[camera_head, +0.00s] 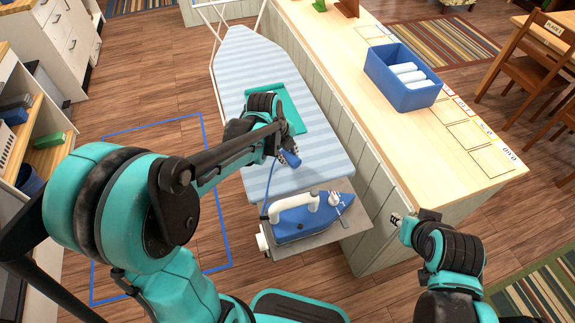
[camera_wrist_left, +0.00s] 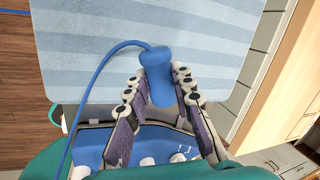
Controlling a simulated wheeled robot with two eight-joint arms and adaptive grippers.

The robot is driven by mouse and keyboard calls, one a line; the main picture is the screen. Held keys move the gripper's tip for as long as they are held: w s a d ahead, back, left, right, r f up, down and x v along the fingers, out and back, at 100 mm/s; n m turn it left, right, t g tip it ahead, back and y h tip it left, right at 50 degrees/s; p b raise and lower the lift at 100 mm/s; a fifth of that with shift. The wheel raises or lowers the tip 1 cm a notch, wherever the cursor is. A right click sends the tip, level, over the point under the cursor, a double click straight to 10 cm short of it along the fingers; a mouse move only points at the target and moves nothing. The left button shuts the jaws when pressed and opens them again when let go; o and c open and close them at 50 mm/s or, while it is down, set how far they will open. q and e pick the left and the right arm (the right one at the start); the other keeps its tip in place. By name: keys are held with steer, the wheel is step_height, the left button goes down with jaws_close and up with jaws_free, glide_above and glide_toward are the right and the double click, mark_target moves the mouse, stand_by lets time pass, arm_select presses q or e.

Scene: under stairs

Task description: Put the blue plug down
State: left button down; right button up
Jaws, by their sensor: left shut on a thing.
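The blue plug (camera_wrist_left: 157,72) is held between the fingers of my left gripper (camera_wrist_left: 160,95), over the striped ironing board. In the head view the plug (camera_head: 290,158) shows at the fingertips of my left gripper (camera_head: 283,155). A blue cord (camera_wrist_left: 85,90) runs from the plug to the left and down. Whether the plug touches the board I cannot tell. The blue and white iron (camera_head: 312,212) sits on the grey rest at the board's near end. My right gripper (camera_head: 408,220) is low at the right, beside the counter's end; its fingers are too small to judge.
The ironing board (camera_head: 240,65) has free striped surface around the plug. A teal folded cloth (camera_head: 290,110) lies on it, partly behind my left arm. The wooden counter (camera_head: 340,50) runs along the right, with a blue bin (camera_head: 430,97) of white rolls on it. Shelves stand at the left.

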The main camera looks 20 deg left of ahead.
mark_target(290, 168)
arm_select(q)
steer(key=shift+a+f, duration=0.15)
steer(key=shift+f, duration=0.05)
steer(key=shift+f+b, duration=0.9)
steer(key=shift+f, duration=0.95)
steer(key=shift+f, duration=0.2)
steer(key=c, duration=1.3)
jaws_free()
steer(key=shift+r, duration=0.15)
